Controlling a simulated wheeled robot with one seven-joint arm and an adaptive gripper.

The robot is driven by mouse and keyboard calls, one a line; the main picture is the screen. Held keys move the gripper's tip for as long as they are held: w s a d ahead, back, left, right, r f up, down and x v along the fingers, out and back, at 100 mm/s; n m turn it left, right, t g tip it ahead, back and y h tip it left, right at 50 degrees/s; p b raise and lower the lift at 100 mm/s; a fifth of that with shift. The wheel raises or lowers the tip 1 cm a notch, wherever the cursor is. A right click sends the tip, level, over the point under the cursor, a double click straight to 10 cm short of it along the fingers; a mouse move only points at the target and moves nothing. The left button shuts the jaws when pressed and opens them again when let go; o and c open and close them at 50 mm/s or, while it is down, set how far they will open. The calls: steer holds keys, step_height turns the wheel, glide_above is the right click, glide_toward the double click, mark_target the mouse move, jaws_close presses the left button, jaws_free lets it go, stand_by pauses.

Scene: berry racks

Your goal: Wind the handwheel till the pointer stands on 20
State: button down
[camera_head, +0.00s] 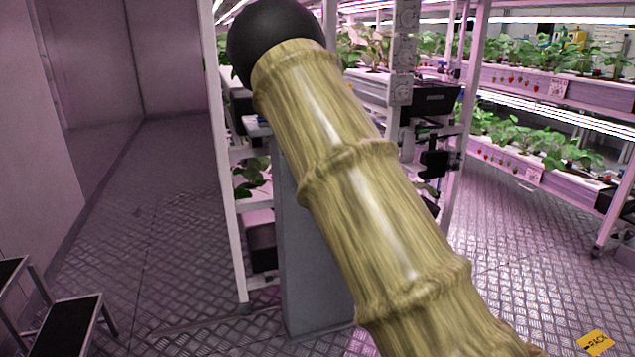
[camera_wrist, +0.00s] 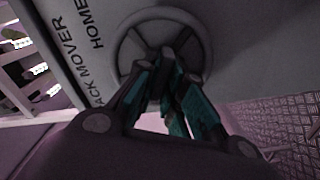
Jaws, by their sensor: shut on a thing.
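The handwheel (camera_wrist: 207,47) shows in the wrist view as a dark round rim with spokes on a pale grey panel (camera_wrist: 100,15). The panel has the words "RACK MOVER" and "HOME". My gripper (camera_wrist: 168,62) reaches over the lower part of the wheel, its fingers closed on it. The fingers hide which part of the wheel they hold. No pointer or number scale can be seen in either view. In the head view my arm covers the wheel and most of the grey post (camera_head: 308,270).
White racks with strawberry plants (camera_head: 515,130) stand behind and to the right. A black step stool (camera_head: 68,325) is at lower left. The patterned metal floor (camera_head: 160,215) is clear to the left.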

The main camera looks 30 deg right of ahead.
steer(key=n, duration=0.5)
steer(key=shift+f, duration=0.1)
stand_by(0.4)
steer(key=c, duration=1.5)
jaws_free()
steer(key=shift+a, duration=0.1)
steer(key=v, duration=1.2)
